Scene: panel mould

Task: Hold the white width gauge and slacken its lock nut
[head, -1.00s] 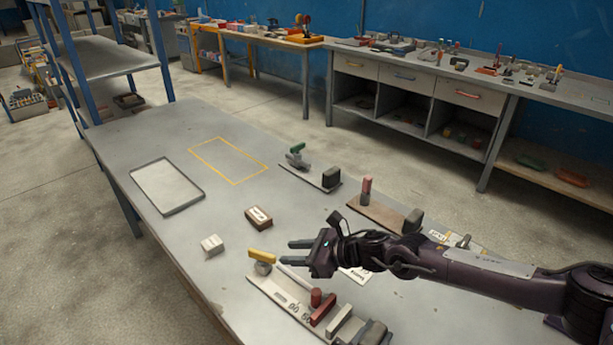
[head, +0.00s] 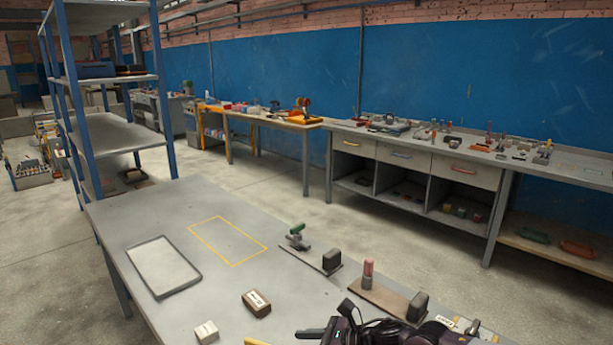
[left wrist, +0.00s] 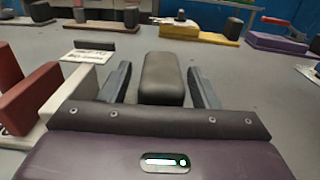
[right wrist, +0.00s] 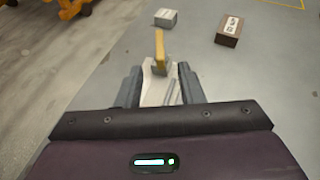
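The white width gauge is mostly below the head view; only the yellow piece at its end (head: 257,341) shows. In the right wrist view, the yellow piece (right wrist: 160,50) stands above the white base (right wrist: 153,90). In the left wrist view, a dark grey block (left wrist: 162,78) stands between the open fingers of my left gripper (left wrist: 162,85), with narrow gaps. A red block (left wrist: 30,95) on a white base is left of it. I cannot identify the lock nut.
On the bench are a grey tray (head: 162,267), a yellow outline (head: 228,241), a brown labelled block (head: 257,303) and a white block (head: 206,332). Fixtures with a green handle (head: 296,229) and a pink post (head: 368,273) stand farther right. A white card (left wrist: 87,56) lies beyond my left gripper.

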